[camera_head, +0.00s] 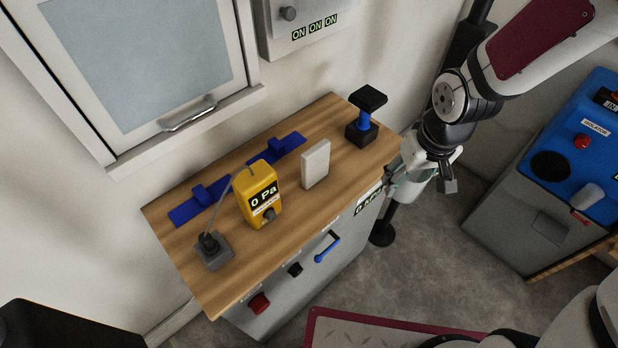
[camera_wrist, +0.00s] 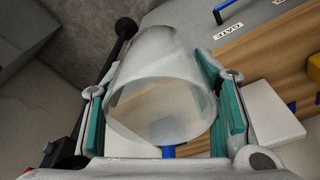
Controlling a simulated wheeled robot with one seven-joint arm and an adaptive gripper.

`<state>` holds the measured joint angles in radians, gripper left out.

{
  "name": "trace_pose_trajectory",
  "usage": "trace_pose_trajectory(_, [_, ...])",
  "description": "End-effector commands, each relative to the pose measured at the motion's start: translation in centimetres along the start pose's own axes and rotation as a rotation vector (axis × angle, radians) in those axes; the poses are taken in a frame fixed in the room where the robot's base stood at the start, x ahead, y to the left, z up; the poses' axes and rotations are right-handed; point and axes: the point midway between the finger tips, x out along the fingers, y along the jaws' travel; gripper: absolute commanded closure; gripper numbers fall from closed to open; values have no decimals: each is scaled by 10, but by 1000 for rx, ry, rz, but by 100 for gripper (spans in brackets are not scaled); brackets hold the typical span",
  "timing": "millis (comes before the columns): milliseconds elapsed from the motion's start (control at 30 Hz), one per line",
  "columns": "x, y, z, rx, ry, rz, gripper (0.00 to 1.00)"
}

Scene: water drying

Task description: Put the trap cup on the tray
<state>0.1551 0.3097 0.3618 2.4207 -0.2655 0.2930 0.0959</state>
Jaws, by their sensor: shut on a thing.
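The trap cup, a clear whitish cylinder (camera_head: 410,188), is in my gripper (camera_head: 424,174), beside the right end of the wooden bench. In the wrist view the cup (camera_wrist: 155,65) fills the middle, between the teal finger pads of my gripper (camera_wrist: 162,105). The pads are shut on its sides. Its round rim faces the wrist camera. In the head view my gripper partly hides the cup. I cannot identify the tray with certainty; a flat grey panel with a maroon border (camera_head: 385,332) shows at the bottom edge.
The wooden bench (camera_head: 285,222) carries a yellow gauge (camera_head: 258,190), a white block (camera_head: 316,164), a black-and-blue stand (camera_head: 365,120) and blue brackets. A blue-topped cabinet (camera_head: 560,150) stands at the right. Open grey floor (camera_head: 430,270) lies between bench and cabinet.

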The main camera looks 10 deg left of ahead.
Motion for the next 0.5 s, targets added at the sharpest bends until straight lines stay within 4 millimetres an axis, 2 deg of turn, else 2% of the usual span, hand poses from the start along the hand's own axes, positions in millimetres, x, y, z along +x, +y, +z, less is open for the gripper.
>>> trace_pose_trajectory(33, [10,-9,6,-46,1,-4,71])
trace_pose_trajectory(100, [14,-19,14,-98,3,-9,71])
trace_pose_trajectory(300, [18,-33,28,-174,2,-17,71])
trace_pose_trajectory(400, [18,-34,26,-180,3,-18,71])
trace_pose_trajectory(500, [22,-35,13,-180,4,-19,71])
